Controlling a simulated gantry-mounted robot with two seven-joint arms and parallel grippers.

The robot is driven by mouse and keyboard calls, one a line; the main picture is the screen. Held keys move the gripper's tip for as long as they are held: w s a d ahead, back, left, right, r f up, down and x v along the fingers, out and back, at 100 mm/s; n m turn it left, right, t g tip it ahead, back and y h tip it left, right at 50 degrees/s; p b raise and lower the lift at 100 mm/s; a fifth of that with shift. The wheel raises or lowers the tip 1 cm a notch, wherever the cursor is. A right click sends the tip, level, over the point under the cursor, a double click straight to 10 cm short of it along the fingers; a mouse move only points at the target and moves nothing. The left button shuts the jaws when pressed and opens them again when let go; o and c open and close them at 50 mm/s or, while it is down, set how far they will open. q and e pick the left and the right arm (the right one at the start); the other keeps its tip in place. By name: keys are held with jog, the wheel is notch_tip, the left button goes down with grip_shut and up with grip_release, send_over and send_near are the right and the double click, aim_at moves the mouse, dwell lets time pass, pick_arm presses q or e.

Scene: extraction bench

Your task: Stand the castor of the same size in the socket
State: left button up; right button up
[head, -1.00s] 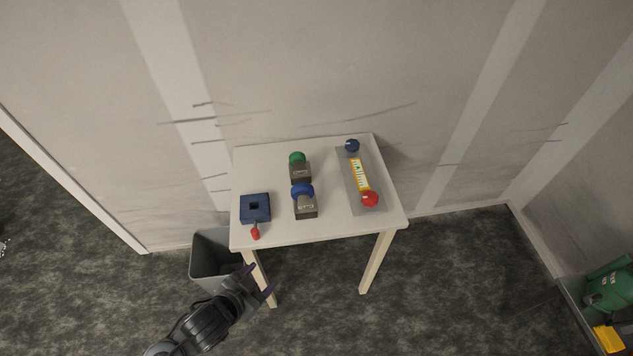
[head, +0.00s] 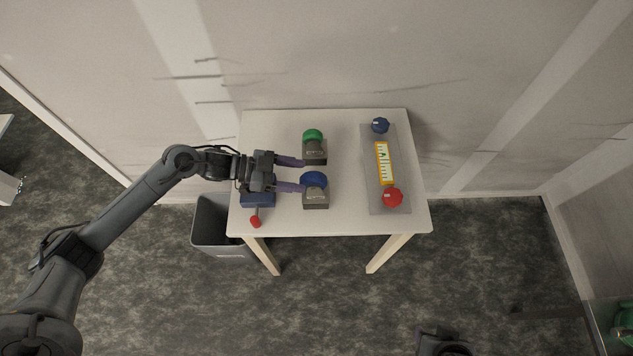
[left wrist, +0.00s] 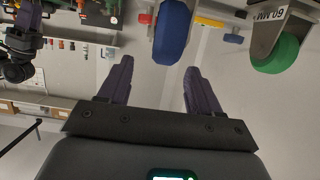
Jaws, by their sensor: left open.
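The castor with the blue wheel (head: 315,180) stands on the table, its dark grey labelled housing toward the table front; its wheel also shows in the left wrist view (left wrist: 173,35). The castor with the green wheel (head: 313,135) stands behind it; its wheel (left wrist: 276,54) and a label reading "60 MM" show in the left wrist view. The dark blue socket block (head: 258,201) is mostly hidden under my left gripper (head: 302,174). That gripper is open and empty, its fingertips just left of the castors. My right gripper (head: 443,343) shows only partly at the bottom edge.
A red-tipped part (head: 256,222) sticks out in front of the socket. A grey bin (head: 217,232) stands below left.

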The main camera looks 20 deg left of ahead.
aim_at(324, 177)
pick_arm(q)
jog(key=shift+w+x, duration=0.1)
jog(key=shift+x, duration=1.75)
jog(key=shift+w+x, duration=0.15)
jog(key=shift+x, duration=1.75)
jog(key=shift+a+r, duration=0.1)
jog(key=shift+a, duration=0.05)
jog(key=shift+c, duration=0.5)
grip_shut()
